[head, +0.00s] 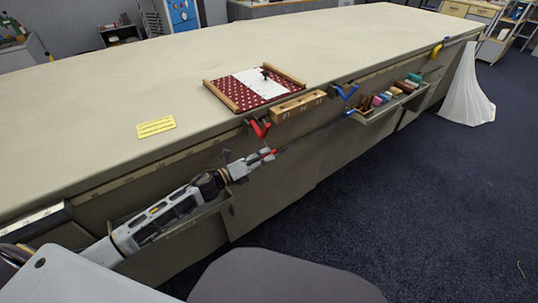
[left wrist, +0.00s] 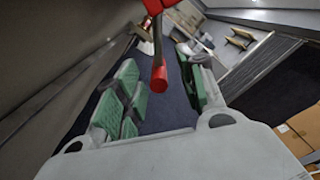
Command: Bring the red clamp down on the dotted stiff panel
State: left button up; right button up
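The dotted stiff panel (head: 247,94), dark red with pale dots, lies on the table near its front edge. The red clamp (head: 259,127) sits at the table edge just in front of it. In the left wrist view the clamp (left wrist: 159,78) shows as a red bar with a dark rod and a red end hanging between my finger pads. My left gripper (head: 264,158) is just below the clamp in front of the table side. Its green-padded fingers (left wrist: 162,95) are apart, with gaps beside the red end. My right gripper is in neither view.
A wooden block with holes (head: 299,105), a blue clamp (head: 345,91) and a tray of coloured blocks (head: 385,100) line the table edge to the right. A yellow card (head: 156,127) lies left of the panel. The table top (head: 200,60) is otherwise mostly clear. A chair (head: 285,275) stands in front.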

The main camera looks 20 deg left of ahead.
pick_arm(q)
jog(key=shift+x, duration=1.3)
grip_shut()
